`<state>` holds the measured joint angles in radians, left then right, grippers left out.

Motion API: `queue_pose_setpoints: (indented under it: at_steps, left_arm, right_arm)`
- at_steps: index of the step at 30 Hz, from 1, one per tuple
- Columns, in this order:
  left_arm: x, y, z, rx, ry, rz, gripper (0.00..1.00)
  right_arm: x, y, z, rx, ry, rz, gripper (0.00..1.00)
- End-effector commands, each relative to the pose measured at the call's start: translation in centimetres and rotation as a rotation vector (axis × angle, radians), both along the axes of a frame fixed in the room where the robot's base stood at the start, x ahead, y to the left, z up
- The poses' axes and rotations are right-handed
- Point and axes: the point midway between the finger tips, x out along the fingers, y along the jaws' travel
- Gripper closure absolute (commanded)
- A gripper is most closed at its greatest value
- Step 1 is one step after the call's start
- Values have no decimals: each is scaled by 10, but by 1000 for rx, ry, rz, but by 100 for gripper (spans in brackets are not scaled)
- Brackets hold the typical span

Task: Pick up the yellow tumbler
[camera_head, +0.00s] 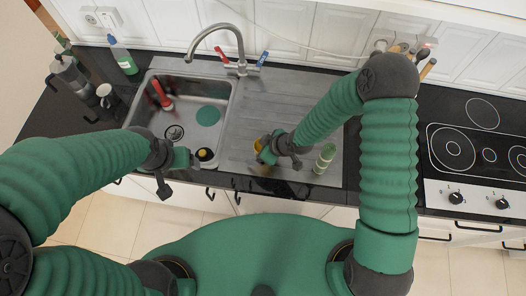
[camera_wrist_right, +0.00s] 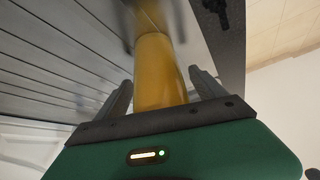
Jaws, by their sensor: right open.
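The yellow tumbler (camera_wrist_right: 160,70) stands between the two fingers of my right gripper (camera_wrist_right: 164,88) in the right wrist view. The fingers are apart, with a gap visible on each side of it. In the head view the tumbler (camera_head: 258,146) shows as a small yellow patch on the metal drainboard, mostly hidden by my right gripper (camera_head: 268,150). My left gripper (camera_head: 188,160) hangs over the front edge of the sink, and its jaw opening is not clear.
The sink (camera_head: 150,115) holds a red-handled item (camera_head: 162,95) and a yellow-and-black round item (camera_head: 205,154). A pale green cylinder (camera_head: 325,158) stands on the drainboard (camera_head: 285,100) right of my right gripper. The faucet (camera_head: 238,50) rises behind; a stove (camera_head: 480,150) is at right.

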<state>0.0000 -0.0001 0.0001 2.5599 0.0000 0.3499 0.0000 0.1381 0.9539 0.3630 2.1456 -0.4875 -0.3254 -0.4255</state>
Motion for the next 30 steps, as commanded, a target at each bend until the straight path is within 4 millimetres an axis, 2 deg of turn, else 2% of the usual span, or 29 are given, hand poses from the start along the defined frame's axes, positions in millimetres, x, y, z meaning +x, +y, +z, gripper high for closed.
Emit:
queue_pose_setpoints:
  at_steps: [3, 19, 30]
  left_arm:
    - [0, 0, 0, 0, 0, 0, 23]
    - [0, 0, 0, 0, 0, 0, 23]
    - [0, 0, -2, 0, 0, 0, 23]
  right_arm:
    - [0, 0, 0, 0, 0, 0, 21]
    - [0, 0, 1, 0, 1, 1, 90]
    - [0, 0, 8, 1, -2, 1, 90]
